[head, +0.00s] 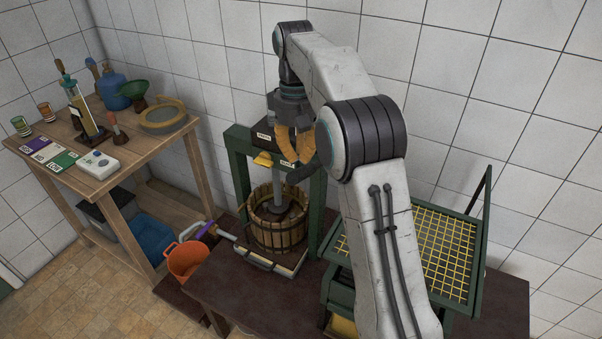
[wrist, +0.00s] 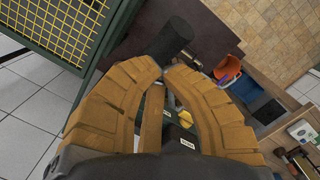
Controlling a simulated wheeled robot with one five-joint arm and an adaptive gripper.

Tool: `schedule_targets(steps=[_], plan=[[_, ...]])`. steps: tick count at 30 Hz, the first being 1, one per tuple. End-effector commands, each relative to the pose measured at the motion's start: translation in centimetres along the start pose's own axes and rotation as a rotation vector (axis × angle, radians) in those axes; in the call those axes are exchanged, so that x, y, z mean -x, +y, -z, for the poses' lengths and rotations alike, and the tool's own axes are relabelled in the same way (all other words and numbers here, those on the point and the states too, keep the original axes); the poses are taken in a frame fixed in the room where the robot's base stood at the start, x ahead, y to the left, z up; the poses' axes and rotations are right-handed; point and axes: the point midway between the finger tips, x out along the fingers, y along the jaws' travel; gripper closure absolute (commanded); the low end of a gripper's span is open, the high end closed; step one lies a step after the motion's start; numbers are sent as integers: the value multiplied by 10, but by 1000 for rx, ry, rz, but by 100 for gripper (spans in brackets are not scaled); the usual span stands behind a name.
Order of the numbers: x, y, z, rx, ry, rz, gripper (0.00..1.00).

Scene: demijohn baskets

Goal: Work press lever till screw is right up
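The press has a green frame (head: 239,165) and a dark head (head: 265,135) with small white labels I cannot read. Its grey screw (head: 278,190) runs down into the slatted wooden basket (head: 270,236). A yellow piece (head: 263,160) sticks out under the head. My gripper (head: 297,162) is at the right of the press head, its tan fingers curled with the tips close together. A black cylindrical grip, apparently the lever's (wrist: 172,38), lies just beyond the fingertips in the wrist view. Whether the fingers grasp the lever is unclear. My arm hides part of the press's right side.
A dark table (head: 235,300) carries the press. A green frame with yellow mesh (head: 445,250) stands close on the right. On the left, a wooden bench (head: 135,150) holds bottles, cups and a funnel. An orange bucket (head: 187,262) and a blue bin (head: 150,238) are below.

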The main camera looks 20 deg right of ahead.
Motion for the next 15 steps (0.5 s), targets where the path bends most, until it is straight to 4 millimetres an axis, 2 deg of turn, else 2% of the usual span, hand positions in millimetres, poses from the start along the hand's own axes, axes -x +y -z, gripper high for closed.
schedule_targets(steps=[6,15], plan=[[-16,0,0,0,-1,0,100],[-26,0,0,0,0,0,100]])
